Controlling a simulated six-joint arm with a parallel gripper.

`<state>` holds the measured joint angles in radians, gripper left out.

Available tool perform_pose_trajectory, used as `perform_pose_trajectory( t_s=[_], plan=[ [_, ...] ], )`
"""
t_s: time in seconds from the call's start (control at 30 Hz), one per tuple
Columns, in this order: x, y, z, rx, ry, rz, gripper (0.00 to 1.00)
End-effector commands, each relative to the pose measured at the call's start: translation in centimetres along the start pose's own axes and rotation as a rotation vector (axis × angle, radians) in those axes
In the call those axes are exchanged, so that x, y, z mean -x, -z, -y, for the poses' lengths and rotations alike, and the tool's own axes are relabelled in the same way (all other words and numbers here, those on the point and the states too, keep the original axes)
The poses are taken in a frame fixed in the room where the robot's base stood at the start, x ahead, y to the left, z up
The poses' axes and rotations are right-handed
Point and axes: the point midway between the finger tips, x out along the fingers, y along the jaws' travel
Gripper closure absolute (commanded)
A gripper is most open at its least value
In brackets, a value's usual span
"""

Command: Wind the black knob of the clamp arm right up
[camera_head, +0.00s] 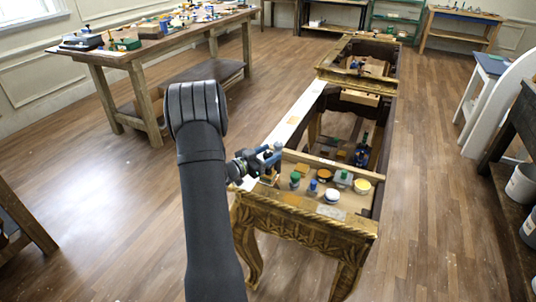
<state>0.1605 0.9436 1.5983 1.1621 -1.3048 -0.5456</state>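My gripper (262,161) is at the left front corner of the gilt console, just above its edge. It is small here and partly covered by dark wrist parts, so its finger gap cannot be made out. A blue-grey piece (277,149) shows right at the gripper; I cannot tell whether it belongs to a clamp or to my gripper. I cannot pick out the clamp arm's black knob for certain. A dark blue upright tool (361,152) stands inside the console's open frame, behind the front top.
A cluttered workbench (150,47) stands back left.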

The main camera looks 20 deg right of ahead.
Motion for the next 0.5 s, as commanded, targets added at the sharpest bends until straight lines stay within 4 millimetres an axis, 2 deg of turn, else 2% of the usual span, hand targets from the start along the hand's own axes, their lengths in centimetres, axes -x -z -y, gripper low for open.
perform_pose_trajectory(
  t_s=[0.03,0.2,0.5],
  plan=[
    [0.02,0.00,0.00,0.000,0.000,0.000,0.59],
    [0.03,0.01,0.00,0.000,0.000,0.000,0.92],
    [0.02,0.04,-0.06,-0.001,0.028,-0.001,0.92]
  ],
)
